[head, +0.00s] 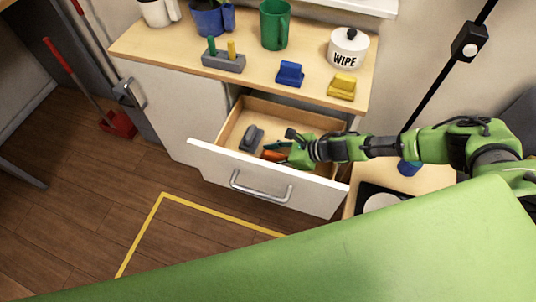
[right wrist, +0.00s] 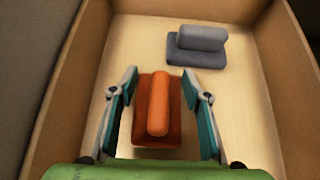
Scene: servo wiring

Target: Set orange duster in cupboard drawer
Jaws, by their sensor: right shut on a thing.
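The orange duster (head: 272,156) is inside the open cupboard drawer (head: 215,160) in the head view. In the right wrist view the duster (right wrist: 160,108) has a raised orange grip on a darker red-orange base, over the pale drawer floor. My right gripper (head: 279,150) reaches into the drawer from the right. Whether the base touches the floor I cannot tell. My left gripper is not in view.
A grey duster (head: 252,138) lies in the drawer, also in the right wrist view (right wrist: 197,46). On the cupboard top stand a blue duster (head: 290,74), a yellow duster (head: 342,87), several mugs, a grey peg block (head: 223,61) and a white WIPE pot (head: 346,50).

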